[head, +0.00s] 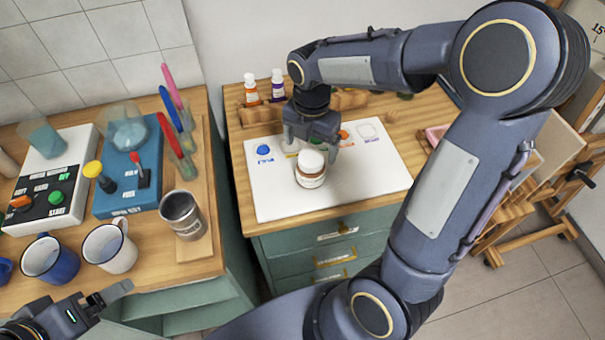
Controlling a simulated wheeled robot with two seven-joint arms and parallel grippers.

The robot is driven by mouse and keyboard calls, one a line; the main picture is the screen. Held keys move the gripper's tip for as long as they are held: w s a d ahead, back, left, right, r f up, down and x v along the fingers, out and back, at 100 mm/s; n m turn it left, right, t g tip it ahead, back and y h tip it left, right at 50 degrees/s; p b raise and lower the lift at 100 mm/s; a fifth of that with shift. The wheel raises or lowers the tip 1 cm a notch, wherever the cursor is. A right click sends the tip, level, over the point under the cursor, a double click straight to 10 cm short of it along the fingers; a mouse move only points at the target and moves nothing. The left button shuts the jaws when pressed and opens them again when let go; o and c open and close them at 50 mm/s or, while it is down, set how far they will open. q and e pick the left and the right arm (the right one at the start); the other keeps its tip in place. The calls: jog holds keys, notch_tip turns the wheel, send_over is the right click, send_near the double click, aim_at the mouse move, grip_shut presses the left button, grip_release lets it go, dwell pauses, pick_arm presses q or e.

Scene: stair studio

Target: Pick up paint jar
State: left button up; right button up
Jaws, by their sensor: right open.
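A paint jar (311,171) with a white lid and a brown label stands upright on a white board (270,205) with paint-colour marks. My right gripper (312,152) points down just behind and above the jar, its two fingers spread to either side. The fingers do not appear to hold the jar; exact contact cannot be told. My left gripper (108,297) is at the bottom left, near the mugs, and only partly shows.
An orange bottle (250,89) and a purple bottle (277,86) stand by a wooden rack behind the board. The left counter holds a blue mug (48,262), a white mug (110,249), a metal cup (184,215) and lab devices. A gap separates the counters.

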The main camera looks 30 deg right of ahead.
aim_at(311, 157)
notch_tip(311, 157, down, 7)
jog(key=shift+s+d+r+p, duration=0.1)
jog(key=shift+r+p, duration=0.05)
jog(key=shift+p, duration=0.25)
jog(key=c, duration=1.3)
jog(key=shift+o, duration=0.2)
jog(key=shift+r, duration=0.15)
jog(key=shift+r, duration=0.3)
notch_tip(311, 157, up, 2)
jog(key=shift+r, duration=0.15)
jog(key=s+d+r+b, duration=0.1)
jog(key=s+d+r, duration=0.1)
jog(key=s+r, duration=0.3)
jog(key=s+d+r, duration=0.2)
jog(key=s+r, duration=0.2)
jog(key=s, duration=0.4)
jog(key=shift+s+d+r+b, duration=0.15)
jog(key=shift+d+r+b, duration=0.25)
